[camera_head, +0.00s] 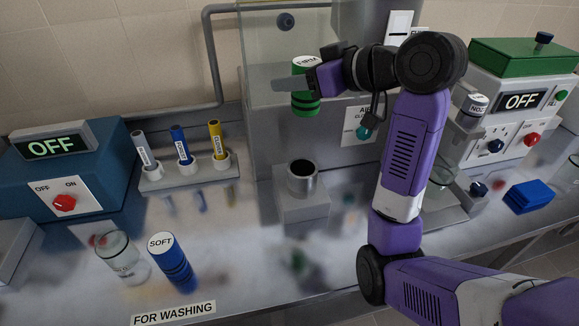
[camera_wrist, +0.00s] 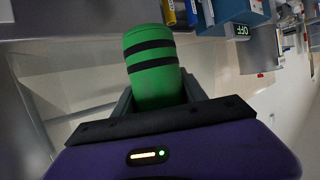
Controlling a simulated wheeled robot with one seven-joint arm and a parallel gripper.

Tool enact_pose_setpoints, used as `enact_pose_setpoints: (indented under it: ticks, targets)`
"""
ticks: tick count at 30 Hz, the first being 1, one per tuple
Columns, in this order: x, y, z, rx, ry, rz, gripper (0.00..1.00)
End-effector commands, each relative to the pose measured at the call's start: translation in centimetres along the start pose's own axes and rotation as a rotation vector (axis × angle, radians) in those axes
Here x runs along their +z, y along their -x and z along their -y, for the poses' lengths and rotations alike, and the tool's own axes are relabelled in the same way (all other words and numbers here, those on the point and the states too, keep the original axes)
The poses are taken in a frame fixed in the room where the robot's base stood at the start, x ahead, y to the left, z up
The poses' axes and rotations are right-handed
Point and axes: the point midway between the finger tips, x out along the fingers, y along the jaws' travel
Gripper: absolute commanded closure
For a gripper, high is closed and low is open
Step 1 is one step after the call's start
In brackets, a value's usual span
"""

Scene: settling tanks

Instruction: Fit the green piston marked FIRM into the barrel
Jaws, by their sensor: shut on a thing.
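The green piston (camera_head: 306,105) has black bands and a white top marked FIRM. My gripper (camera_head: 304,86) is shut on it and holds it upright in the air, above and behind the barrel. In the wrist view the piston (camera_wrist: 155,75) sits between the fingers of my gripper (camera_wrist: 163,98). The barrel (camera_head: 302,178) is a short metal cylinder with a dark open mouth, standing on a grey block on the bench. The piston is apart from the barrel. The barrel cannot be made out in the wrist view.
A blue piston marked SOFT (camera_head: 174,263) and a glass beaker (camera_head: 122,257) stand at front left. A rack (camera_head: 190,177) holds three coloured tubes. A blue unit reading OFF (camera_head: 75,170) is at left. A clear panel (camera_head: 262,45) stands behind the piston; a blue block (camera_head: 528,197) lies right.

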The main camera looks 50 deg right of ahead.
Motion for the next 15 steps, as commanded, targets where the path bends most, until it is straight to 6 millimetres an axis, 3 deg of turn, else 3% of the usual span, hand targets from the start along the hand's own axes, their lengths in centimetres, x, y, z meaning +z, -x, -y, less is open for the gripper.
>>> enact_pose_setpoints:
  ticks: [5, 15]
  targets:
    - [2.6, -1.0, 0.0, -0.001, -0.004, 0.005, 1.00]
    - [10.3, -4.2, 0.1, -0.002, -0.005, 0.006, 1.00]
